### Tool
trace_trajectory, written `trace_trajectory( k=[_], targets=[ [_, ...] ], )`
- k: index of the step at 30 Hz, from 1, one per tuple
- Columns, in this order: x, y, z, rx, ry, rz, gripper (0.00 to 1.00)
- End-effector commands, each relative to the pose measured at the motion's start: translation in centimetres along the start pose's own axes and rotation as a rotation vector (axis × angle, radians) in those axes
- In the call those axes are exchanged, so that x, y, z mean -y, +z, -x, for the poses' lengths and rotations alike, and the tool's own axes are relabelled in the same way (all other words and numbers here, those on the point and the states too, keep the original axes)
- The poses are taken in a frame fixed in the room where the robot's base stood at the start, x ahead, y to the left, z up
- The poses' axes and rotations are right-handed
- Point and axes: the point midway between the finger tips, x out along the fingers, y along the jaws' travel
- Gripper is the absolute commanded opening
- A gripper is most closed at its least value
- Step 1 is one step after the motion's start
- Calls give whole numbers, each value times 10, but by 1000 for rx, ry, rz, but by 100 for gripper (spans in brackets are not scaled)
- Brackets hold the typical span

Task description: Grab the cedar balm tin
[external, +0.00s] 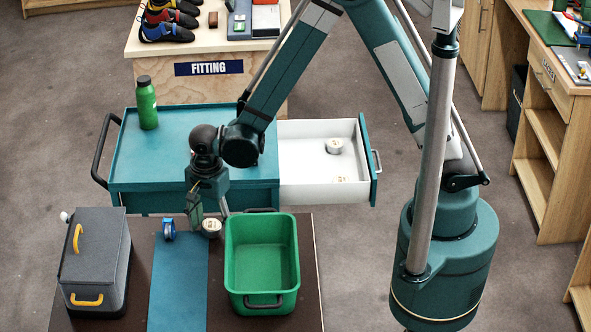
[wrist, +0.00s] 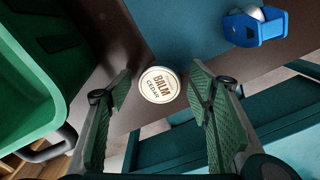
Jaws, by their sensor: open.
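The cedar balm tin (wrist: 158,85) is a small round tin with a pale lid reading "BALM CEDAR". It lies flat on the dark table top, close to its edge. In the external view the tin (external: 211,229) sits between the blue mat and the green bin. My gripper (external: 210,214) is above the table edge, pointing down. In the wrist view my gripper (wrist: 160,92) is open, with one green-padded finger on each side of the tin and visible gaps to both. Nothing is held.
The green bin (external: 262,219) stands close on the right of the tin. A blue device (external: 169,229) is on the blue mat (external: 179,285) to the left. A grey case (external: 96,250) stands further left. An open white drawer (external: 305,160) holds similar round tins, labels unreadable. A green bottle (external: 147,103) stands on the teal cart.

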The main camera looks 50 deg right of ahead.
Motion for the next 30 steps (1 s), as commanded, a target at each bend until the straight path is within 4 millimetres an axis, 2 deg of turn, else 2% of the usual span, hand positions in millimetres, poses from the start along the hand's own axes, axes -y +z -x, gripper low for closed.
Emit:
trace_trajectory(
  k=[2,9,22,30],
  targets=[
    [0,0,0,0,0,0,52],
    [0,0,0,0,0,0,21],
    [0,0,3,0,0,0,21],
    [0,0,21,0,0,0,21]
  ],
)
